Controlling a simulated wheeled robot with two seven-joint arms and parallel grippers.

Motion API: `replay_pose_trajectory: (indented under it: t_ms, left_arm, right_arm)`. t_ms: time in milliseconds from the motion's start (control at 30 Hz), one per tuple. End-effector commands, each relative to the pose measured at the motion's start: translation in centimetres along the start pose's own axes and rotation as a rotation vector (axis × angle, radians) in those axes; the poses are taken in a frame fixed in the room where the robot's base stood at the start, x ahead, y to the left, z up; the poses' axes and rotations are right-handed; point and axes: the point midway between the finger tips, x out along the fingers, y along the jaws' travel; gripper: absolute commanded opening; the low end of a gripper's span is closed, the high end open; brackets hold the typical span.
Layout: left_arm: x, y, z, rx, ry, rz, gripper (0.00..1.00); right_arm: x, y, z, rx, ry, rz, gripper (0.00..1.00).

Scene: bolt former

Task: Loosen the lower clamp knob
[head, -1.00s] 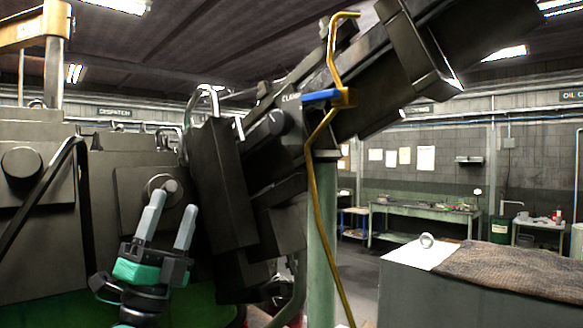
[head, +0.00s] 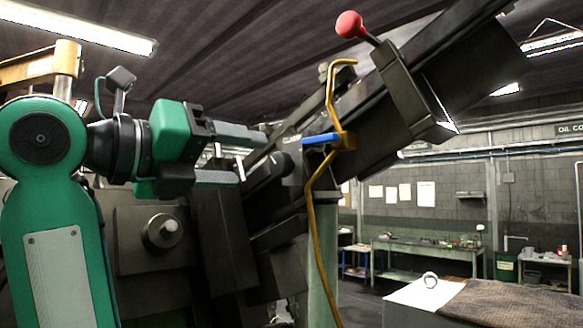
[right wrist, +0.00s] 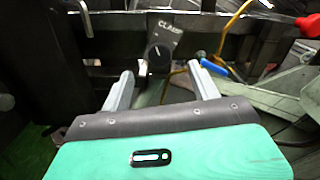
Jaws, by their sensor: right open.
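The clamp knob (right wrist: 158,56) is a dark round knob with a pale index line, just below a CLAMP label in the right wrist view. It also shows as a dark cylinder (head: 271,165) in the head view. It is the only knob I see with that label. My right gripper (head: 252,158) is open and empty. Its two grey fingers point toward the knob, one on either side of its line in the right wrist view (right wrist: 161,75). The knob appears beyond the fingertips, with no contact visible. My left gripper is not in view.
A bent yellow pipe (head: 313,205) with a blue handle (head: 321,138) stands right of the knob. A red ball lever (head: 350,24) rises above. Dark machine housings lie below and left of the gripper. A grey cabinet with a brown cloth (head: 515,302) stands at lower right.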

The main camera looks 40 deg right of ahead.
Motion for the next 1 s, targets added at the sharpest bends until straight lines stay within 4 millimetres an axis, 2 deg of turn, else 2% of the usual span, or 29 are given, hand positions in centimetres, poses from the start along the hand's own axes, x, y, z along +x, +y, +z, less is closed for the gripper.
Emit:
replay_pose_trajectory:
  t_ms: [200,300,1000]
  left_arm:
    - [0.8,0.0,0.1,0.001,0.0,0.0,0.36]
    - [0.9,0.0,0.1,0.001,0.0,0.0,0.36]
    - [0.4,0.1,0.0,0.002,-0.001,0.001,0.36]
  right_arm:
    - [5.2,0.1,-0.2,0.002,0.003,-0.003,0.62]
    - [6.9,0.0,-0.1,-0.024,-0.001,-0.004,0.62]
    - [6.6,0.0,0.0,-0.826,-0.002,-0.001,0.62]
